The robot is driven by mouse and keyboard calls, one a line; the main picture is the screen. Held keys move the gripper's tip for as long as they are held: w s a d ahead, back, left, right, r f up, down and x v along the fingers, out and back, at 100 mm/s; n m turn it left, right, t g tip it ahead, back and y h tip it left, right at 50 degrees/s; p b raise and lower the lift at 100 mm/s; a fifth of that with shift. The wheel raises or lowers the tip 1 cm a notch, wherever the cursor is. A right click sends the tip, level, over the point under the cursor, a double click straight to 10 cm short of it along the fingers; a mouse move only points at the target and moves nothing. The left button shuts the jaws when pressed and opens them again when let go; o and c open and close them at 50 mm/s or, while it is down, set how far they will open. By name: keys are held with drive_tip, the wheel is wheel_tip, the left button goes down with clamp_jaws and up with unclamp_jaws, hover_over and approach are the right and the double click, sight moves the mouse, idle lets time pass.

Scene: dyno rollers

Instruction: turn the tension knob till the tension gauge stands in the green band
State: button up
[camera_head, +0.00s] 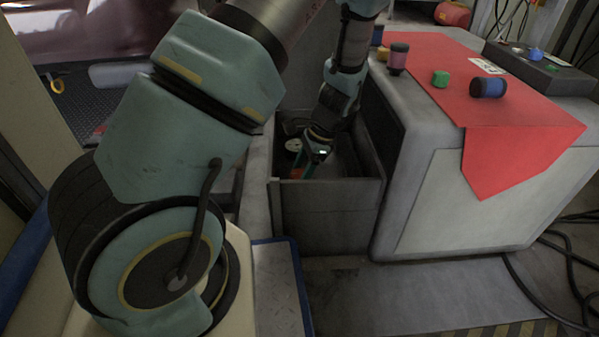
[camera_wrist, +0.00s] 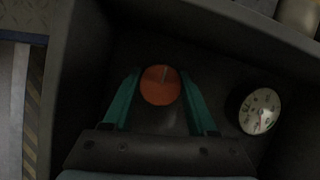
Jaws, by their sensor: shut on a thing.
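The tension knob (camera_wrist: 160,86) is a round orange knob with a pale mark near its top, seen in the wrist view. My gripper (camera_wrist: 159,84) has its two green fingers on either side of the knob and is shut on it. The tension gauge (camera_wrist: 260,110) is a round white dial to the right of the knob; its needle and bands are too small and dim to read surely. In the head view my gripper (camera_head: 311,165) reaches down into the grey open bin, and the gauge (camera_head: 293,145) shows beside it. A bit of the orange knob (camera_head: 297,173) shows there.
The grey bin (camera_head: 330,218) has walls close around my gripper. On the right, a cabinet with a red cloth (camera_head: 520,130) carries a blue-black roller (camera_head: 488,87), a green piece (camera_head: 440,79) and a pink-black roller (camera_head: 398,58). Cables lie on the floor at right.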

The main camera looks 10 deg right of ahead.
drive_tip(key=shift+r+p, duration=0.15)
drive_tip(key=shift+p, duration=0.25)
drive_tip(key=shift+s+r+n+g+p, duration=0.1)
drive_tip(key=shift+n+g+p, duration=0.2)
drive_tip(key=shift+n+p, duration=0.5)
drive_tip(key=n+p, duration=0.2)
drive_tip(key=p, duration=0.2)
drive_tip(key=shift+r+g, duration=0.1)
drive_tip(key=shift+g, duration=0.3)
drive_tip(key=n+g+p, duration=0.1)
drive_tip(key=n+p, duration=0.2)
drive_tip(key=shift+h+p, duration=0.3)
drive_tip(key=shift+f+n+g+h+p, duration=0.3)
drive_tip(key=shift+n+g+p, duration=0.1)
drive_tip(key=shift+n+p, duration=0.55)
drive_tip(key=shift+n, duration=0.25)
drive_tip(key=o, duration=1.4)
drive_tip(key=shift+c, duration=0.2)
